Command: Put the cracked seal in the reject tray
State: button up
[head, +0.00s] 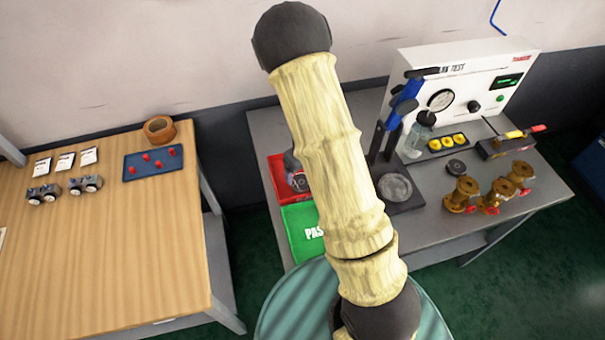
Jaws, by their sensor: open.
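The red tray (275,172) lies at the left end of the grey bench, and my arm covers its right side. A grey rounded shape (297,182) shows over the tray at the arm's edge; I cannot tell whether it is part of my wrist or a separate thing. My gripper's fingers are hidden behind my arm. A small dark disc (456,166) lies on the bench in front of the yellow-ringed holder. I cannot make out a crack on any seal.
A green PASS tray (302,232) adjoins the red tray. Brass valve bodies (490,195) stand at right, before the leak test panel (470,80). A wooden table (110,235) is at left.

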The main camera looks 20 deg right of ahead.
notch_tip(320, 180, up, 6)
jog(key=shift+s+d+p, duration=0.15)
jog(key=shift+s+p, duration=0.15)
jog(key=shift+p, duration=0.15)
jog(key=shift+r, duration=0.1)
jog(key=s+r+n, duration=0.6)
jog(key=s+n, duration=0.1)
jog(key=n, duration=0.8)
jog(key=s+r+n+t, duration=0.1)
jog(key=s+r+n, duration=0.6)
jog(key=n, duration=0.9)
jog(key=shift+s+a+n, duration=0.15)
jog(key=shift+a+n, duration=0.15)
jog(key=shift+a, duration=0.1)
